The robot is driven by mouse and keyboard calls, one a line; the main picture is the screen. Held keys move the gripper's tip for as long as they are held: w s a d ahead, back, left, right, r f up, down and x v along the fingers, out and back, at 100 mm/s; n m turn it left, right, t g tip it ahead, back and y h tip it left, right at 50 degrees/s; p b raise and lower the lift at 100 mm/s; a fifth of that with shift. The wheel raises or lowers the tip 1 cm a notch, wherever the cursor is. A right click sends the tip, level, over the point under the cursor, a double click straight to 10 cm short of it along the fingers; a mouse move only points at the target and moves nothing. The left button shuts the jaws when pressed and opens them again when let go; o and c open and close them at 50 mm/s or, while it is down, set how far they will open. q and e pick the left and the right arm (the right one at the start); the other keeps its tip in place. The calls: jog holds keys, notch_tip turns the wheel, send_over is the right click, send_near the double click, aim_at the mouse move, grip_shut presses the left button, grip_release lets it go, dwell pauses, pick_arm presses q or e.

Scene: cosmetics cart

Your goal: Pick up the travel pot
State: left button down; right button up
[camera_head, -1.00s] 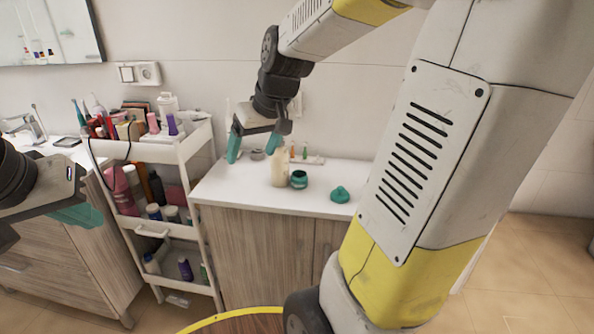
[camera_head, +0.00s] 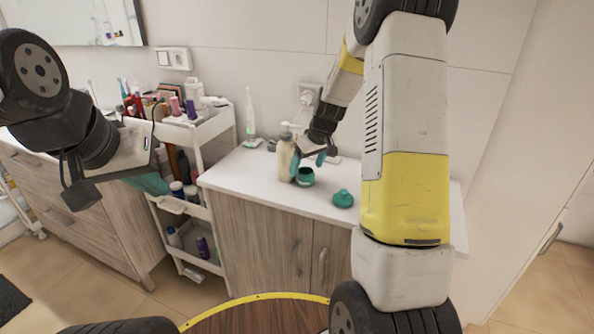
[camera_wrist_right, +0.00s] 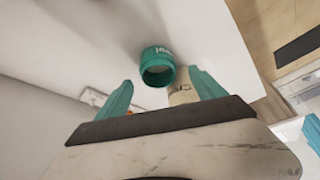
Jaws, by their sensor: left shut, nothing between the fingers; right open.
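The travel pot looks like a small teal jar (camera_head: 306,177) standing upright on the white counter, with its mouth open. It also shows in the right wrist view (camera_wrist_right: 157,67), ahead of the fingers, with white lettering on its side. My right gripper (camera_head: 308,159) is open and empty, just above and behind the pot. In the right wrist view its two teal fingers (camera_wrist_right: 161,80) lie either side of the pot's near rim, apart from it. A teal knobbed lid (camera_head: 343,198) lies right of the pot. My left gripper (camera_head: 146,183) is shut and empty, in front of the cart.
A cream bottle (camera_head: 286,160) stands close left of the pot, beside my right gripper; it also shows by a finger in the right wrist view (camera_wrist_right: 184,94). A white cart (camera_head: 204,213) full of cosmetics stands left. The counter's front left (camera_head: 245,178) is clear.

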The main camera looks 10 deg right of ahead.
aim_at(306, 171)
jog(key=x, duration=0.3)
jog(key=shift+d+f, duration=0.15)
jog(key=shift+f, duration=0.1)
jog(key=shift+r, duration=0.1)
jog(key=c, duration=1.6)
